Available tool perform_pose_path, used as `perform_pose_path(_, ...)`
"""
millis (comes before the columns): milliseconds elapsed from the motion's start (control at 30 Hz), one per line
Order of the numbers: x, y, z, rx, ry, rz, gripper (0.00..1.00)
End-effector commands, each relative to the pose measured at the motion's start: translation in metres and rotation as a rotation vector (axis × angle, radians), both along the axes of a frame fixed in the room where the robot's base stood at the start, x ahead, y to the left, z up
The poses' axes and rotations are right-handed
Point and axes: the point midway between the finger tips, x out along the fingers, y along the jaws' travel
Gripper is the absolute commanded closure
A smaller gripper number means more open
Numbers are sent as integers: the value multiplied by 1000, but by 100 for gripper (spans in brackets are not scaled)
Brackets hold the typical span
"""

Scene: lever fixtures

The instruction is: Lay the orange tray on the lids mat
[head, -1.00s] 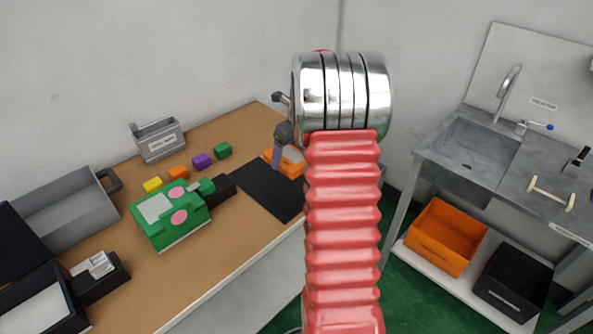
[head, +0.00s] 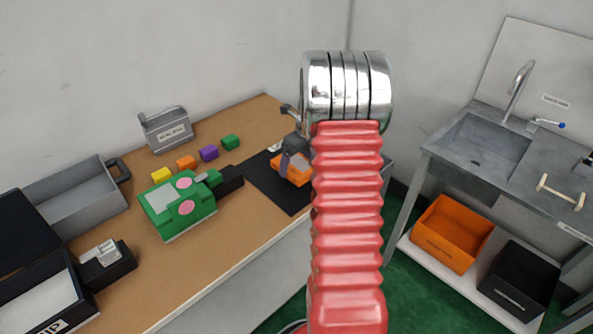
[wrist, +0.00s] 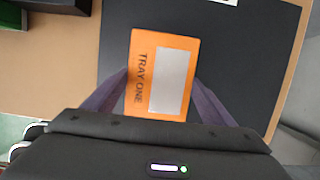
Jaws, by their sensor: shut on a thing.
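The orange tray (wrist: 141,42), marked "TRAY ONE" with a pale panel, is between the fingers of my gripper (wrist: 163,100) in the wrist view. My gripper is shut on it. In the head view the orange tray (head: 293,172) shows partly behind my gripper (head: 290,158), over the dark mat (head: 265,182). The black mat also fills much of the wrist view (wrist: 240,60). A white label at its top edge is cut off and unreadable. I cannot tell whether the tray touches the mat or hangs just above it.
A green machine (head: 180,205) with pink discs stands left of the mat. Several coloured blocks (head: 208,153) and a grey labelled bin (head: 167,130) are behind it. A grey open tray (head: 75,195) lies further left. A sink bench (head: 480,150) is at right.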

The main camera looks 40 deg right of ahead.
Motion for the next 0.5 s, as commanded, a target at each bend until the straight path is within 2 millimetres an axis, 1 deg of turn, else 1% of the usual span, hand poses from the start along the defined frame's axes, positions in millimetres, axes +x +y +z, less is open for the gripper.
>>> perform_pose_path(133,0,0,-10,0,1,0,50)
perform_pose_path(300,-1,0,-32,1,2,0,50)
perform_pose_path(400,0,0,-37,0,0,-1,50)
perform_pose_path(500,0,0,-37,-1,-1,0,50)
